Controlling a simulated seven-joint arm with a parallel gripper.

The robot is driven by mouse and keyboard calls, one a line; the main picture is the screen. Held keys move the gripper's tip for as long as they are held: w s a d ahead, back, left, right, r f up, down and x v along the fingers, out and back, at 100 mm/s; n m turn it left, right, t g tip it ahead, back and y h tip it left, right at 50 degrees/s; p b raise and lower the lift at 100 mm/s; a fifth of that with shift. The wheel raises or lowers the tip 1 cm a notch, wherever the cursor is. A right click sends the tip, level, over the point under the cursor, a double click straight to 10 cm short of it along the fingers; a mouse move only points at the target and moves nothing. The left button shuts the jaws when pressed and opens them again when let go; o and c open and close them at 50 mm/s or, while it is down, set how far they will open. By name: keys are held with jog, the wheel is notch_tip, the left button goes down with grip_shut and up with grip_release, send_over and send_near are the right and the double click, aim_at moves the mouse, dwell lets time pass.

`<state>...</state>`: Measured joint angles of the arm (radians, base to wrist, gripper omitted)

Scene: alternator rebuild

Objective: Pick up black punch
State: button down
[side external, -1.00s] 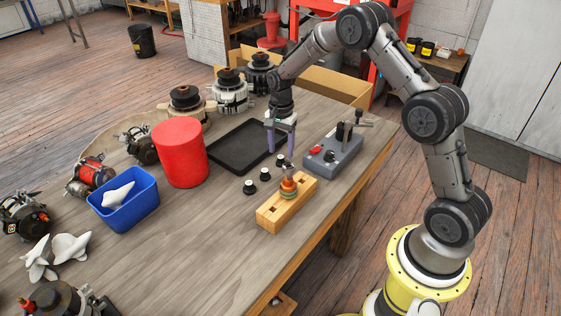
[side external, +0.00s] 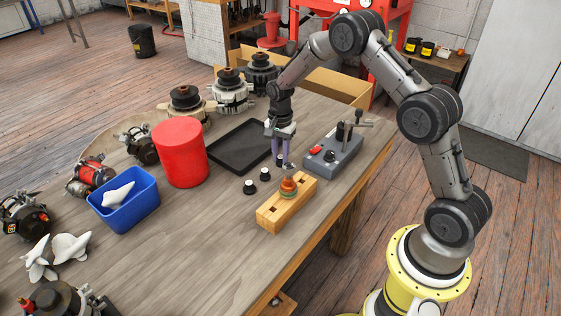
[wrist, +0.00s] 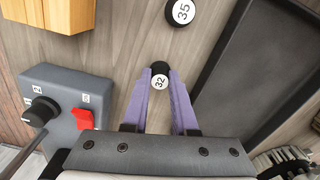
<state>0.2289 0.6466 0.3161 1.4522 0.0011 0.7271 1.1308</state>
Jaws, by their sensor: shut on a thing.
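The black punch (wrist: 160,68) is a small black cylinder with a white end face marked 32. In the wrist view it sits between the purple fingertips of my gripper (wrist: 160,82), which is shut on it. In the side view my gripper (side external: 281,160) points down at the table between the black tray and the grey box; the punch there is mostly hidden by the fingers. Whether it still touches the table is unclear. Two similar black punches (side external: 264,174) (side external: 249,187) stand to the left; one marked 35 (wrist: 181,12) shows in the wrist view.
A wooden block (side external: 273,217) holding an orange and green piece stands in front of my gripper. A grey box (side external: 340,158) with a red switch and lever is at right. The black tray (side external: 219,157) lies behind left. A red cylinder (side external: 180,155) and blue bin (side external: 126,214) stand left.

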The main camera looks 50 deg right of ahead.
jog(key=shift+r, duration=0.1)
jog(key=shift+r, duration=0.6)
jog(key=s+a+r, duration=0.3)
jog(key=s+r, duration=0.8)
jog(key=s, duration=0.2)
jog(key=shift+s+r, duration=0.3)
jog(key=shift+s, duration=0.05)
jog(key=shift+a, duration=0.1)
jog(key=c, duration=1.3)
grip_release()
grip_shut()
